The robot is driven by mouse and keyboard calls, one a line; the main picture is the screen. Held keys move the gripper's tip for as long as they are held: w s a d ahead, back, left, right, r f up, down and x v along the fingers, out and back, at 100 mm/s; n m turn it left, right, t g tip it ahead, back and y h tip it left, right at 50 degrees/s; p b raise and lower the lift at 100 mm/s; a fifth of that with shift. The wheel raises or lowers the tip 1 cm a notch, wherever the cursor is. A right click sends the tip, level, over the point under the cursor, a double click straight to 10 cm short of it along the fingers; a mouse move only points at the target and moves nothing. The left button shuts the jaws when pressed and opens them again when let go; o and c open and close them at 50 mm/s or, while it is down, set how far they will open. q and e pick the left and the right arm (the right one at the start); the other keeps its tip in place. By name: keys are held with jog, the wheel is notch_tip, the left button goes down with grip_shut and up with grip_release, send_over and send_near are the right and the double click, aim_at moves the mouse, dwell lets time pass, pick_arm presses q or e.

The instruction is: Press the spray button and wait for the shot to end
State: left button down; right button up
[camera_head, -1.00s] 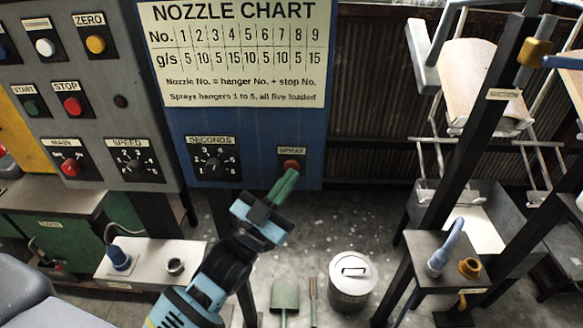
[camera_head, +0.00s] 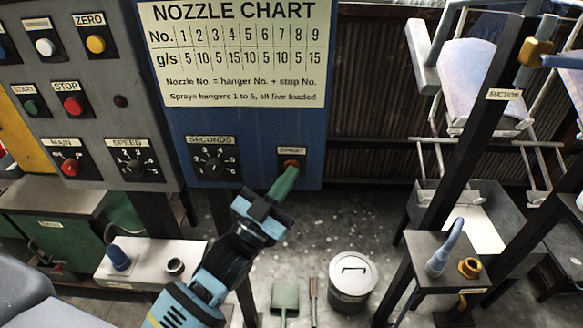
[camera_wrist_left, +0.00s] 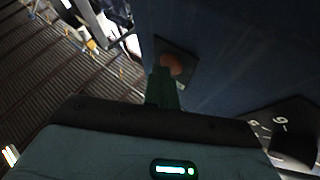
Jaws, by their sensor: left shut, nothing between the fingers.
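The orange-red spray button (camera_head: 291,163) sits under the SPRAY label on the blue panel (camera_head: 240,120), right of the SECONDS dial (camera_head: 214,163). My left gripper (camera_head: 288,175) is shut and empty. Its green fingers point up at the button and overlap its lower edge in the head view. In the left wrist view the button (camera_wrist_left: 171,65) shows just beyond the fingertips (camera_wrist_left: 163,75). I cannot tell whether they touch it or how far it is pushed in. The hanging panel (camera_head: 473,82) at the right looks bluish grey. My right gripper is out of view.
A grey control panel (camera_head: 95,105) with buttons and dials adjoins at the left. A dark post (camera_head: 478,110) labelled SUCTION stands at the right, above a small table (camera_head: 450,262). A lidded metal can (camera_head: 352,280) stands on the floor.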

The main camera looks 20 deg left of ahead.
pick_arm(q)
jog(key=shift+s, duration=0.1)
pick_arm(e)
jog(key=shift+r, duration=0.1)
pick_arm(q)
jog(key=shift+s+d, duration=0.25)
jog(key=shift+s, duration=0.45)
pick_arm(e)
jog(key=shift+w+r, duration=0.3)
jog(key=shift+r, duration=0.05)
pick_arm(q)
jog(key=shift+p, duration=0.3)
jog(key=s, duration=0.2)
jog(key=s+d+p, duration=0.1)
jog(key=s, duration=0.2)
jog(key=shift+d, duration=0.15)
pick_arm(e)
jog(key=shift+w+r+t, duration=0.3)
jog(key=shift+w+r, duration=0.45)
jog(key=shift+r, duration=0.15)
pick_arm(q)
jog(key=shift+w, duration=0.1)
